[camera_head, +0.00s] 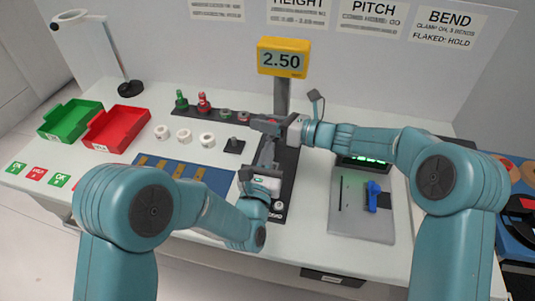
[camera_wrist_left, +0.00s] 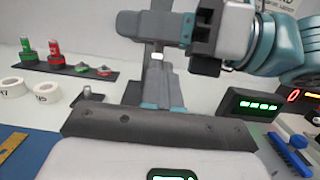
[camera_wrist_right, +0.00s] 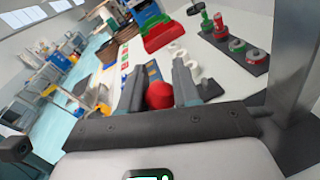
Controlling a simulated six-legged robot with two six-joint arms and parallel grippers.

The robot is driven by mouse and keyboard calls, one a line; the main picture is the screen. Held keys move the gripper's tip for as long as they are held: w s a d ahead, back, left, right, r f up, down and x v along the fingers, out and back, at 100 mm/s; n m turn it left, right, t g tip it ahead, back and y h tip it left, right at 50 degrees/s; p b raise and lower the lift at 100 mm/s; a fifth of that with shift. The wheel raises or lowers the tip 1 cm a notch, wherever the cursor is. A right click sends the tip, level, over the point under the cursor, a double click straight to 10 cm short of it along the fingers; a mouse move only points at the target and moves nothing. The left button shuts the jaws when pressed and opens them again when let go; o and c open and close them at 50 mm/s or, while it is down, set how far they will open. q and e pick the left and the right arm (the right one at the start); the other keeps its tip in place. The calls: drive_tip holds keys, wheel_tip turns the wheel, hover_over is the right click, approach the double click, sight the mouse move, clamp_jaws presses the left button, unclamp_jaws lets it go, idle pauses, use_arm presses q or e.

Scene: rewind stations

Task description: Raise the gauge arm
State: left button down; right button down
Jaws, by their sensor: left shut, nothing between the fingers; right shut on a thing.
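The gauge has a yellow display (camera_head: 283,58) reading 2.50 on a grey post (camera_head: 282,95), above a dark base (camera_head: 288,172). My right gripper (camera_head: 264,124) reaches in from the right in front of the post. It is shut on a red knob (camera_wrist_right: 159,95), which sits between its fingers in the right wrist view. The gauge arm itself is mostly hidden behind my grippers, and I cannot tell its height. My left gripper (camera_head: 268,150) is shut and empty, fingers pointing toward the post, just below my right gripper. In the left wrist view my right gripper (camera_wrist_left: 203,28) is close above its fingers.
A green tray (camera_head: 70,121) and a red tray (camera_head: 116,128) sit at left. White rolls (camera_head: 184,136) and a dark rack (camera_head: 225,115) stand left of the gauge. A blue mat (camera_head: 183,174) lies in front. A grey plate with a blue clamp (camera_head: 373,197) is at right.

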use_arm(q)
drive_tip(key=shift+w+r, duration=0.45)
drive_tip(key=shift+r, duration=0.35)
use_arm(e)
drive_tip(key=shift+s+a+f, duration=0.2)
drive_tip(key=shift+a, duration=0.05)
use_arm(q)
drive_tip(key=shift+d, duration=0.15)
use_arm(e)
drive_tip(key=c, duration=0.8)
unclamp_jaws()
drive_tip(key=shift+s, duration=0.1)
drive_tip(key=shift+d, duration=0.1)
use_arm(q)
drive_tip(key=shift+s+f, duration=0.1)
use_arm(e)
drive_tip(key=shift+r, duration=0.1)
